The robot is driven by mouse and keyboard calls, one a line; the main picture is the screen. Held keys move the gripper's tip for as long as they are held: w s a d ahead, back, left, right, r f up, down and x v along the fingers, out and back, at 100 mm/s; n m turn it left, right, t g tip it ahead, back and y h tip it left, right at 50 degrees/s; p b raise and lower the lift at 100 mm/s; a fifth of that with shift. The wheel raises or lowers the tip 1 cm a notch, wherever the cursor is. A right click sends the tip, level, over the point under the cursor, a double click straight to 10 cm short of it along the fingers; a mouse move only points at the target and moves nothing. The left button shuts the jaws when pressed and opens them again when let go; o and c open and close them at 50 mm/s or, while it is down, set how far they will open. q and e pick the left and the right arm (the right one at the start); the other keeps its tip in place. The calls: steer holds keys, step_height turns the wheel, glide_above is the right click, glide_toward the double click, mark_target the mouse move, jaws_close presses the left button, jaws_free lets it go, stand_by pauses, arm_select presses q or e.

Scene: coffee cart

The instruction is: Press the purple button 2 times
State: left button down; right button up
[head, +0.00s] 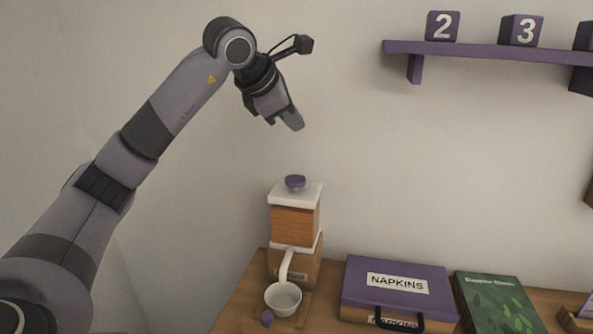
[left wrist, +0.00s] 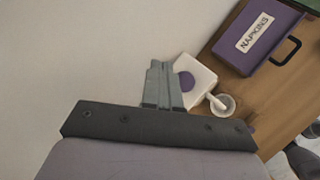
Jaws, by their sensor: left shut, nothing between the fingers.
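The purple button (head: 295,182) sits on the white top of a wood-and-white dispenser (head: 295,222) at the back left of the counter. It also shows in the left wrist view as a purple disc (left wrist: 186,81), partly hidden by my fingers. My left gripper (head: 293,122) is shut and empty, pointing down in the air above the button and apart from it. Its closed fingers also show in the left wrist view (left wrist: 158,72). A white cup (head: 283,297) stands under the dispenser's spout. My right gripper is not in view.
A purple napkins box (head: 397,286) with a black handle lies right of the dispenser, with a green book (head: 499,304) beyond it. A small purple piece (head: 267,318) is by the cup. A purple shelf (head: 480,52) with numbered blocks hangs at the upper right.

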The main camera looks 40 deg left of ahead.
arm_select(q)
steer(key=shift+w+a, duration=0.1)
steer(key=shift+w, duration=0.1)
steer(key=shift+s, duration=0.1)
steer(key=b, duration=0.6)
glide_above(293, 180)
step_height(293, 180, down, 7)
steer(key=shift+f, duration=0.2)
steer(key=shift+f+b, duration=0.5)
steer(key=shift+f, duration=0.15)
stand_by(1.4)
steer(key=shift+f, duration=0.4)
